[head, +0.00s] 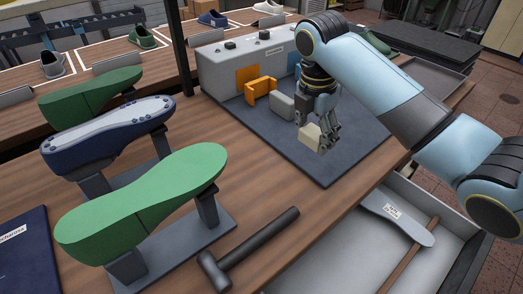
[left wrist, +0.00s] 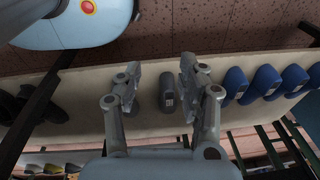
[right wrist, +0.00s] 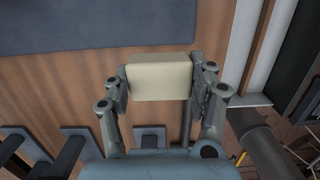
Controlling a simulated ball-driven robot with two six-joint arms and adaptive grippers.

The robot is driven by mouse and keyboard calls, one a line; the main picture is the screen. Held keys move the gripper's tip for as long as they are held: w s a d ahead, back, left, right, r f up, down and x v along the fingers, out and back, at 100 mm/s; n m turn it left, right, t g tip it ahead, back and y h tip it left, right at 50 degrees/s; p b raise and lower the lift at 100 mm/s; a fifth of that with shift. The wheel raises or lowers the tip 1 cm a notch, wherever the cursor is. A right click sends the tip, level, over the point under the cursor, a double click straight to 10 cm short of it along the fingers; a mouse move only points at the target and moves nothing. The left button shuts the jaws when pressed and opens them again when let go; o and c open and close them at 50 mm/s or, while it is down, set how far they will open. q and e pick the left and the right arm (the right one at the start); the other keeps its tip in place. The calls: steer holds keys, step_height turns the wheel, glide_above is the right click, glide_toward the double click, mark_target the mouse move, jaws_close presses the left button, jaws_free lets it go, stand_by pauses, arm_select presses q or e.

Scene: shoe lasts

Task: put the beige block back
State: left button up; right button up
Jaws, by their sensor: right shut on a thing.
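The beige block (head: 311,135) is held by my right gripper (head: 318,128) above the dark blue-grey mat (head: 335,165) in the head view. In the right wrist view the pale beige block (right wrist: 160,77) sits between both fingers of my right gripper (right wrist: 160,85), which is shut on it. The gap between block and mat is hard to judge. My left gripper (left wrist: 165,90) shows only in the left wrist view; its fingers are apart with nothing between them close by.
A hammer (head: 245,250) lies on the table. A green shoe last (head: 140,205) stands left. A grey tray (head: 330,255) is at the front right.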

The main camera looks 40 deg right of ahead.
steer(key=shift+a+f, duration=0.35)
steer(key=shift+a, duration=0.1)
steer(key=w+a+f, duration=0.1)
steer(key=w, duration=0.1)
glide_above(265, 168)
step_height(265, 168, down, 5)
steer(key=shift+s+f, duration=0.1)
steer(key=shift+a+f, duration=0.15)
steer(key=shift+f, duration=1.9)
arm_select(q)
steer(key=shift+s, duration=1)
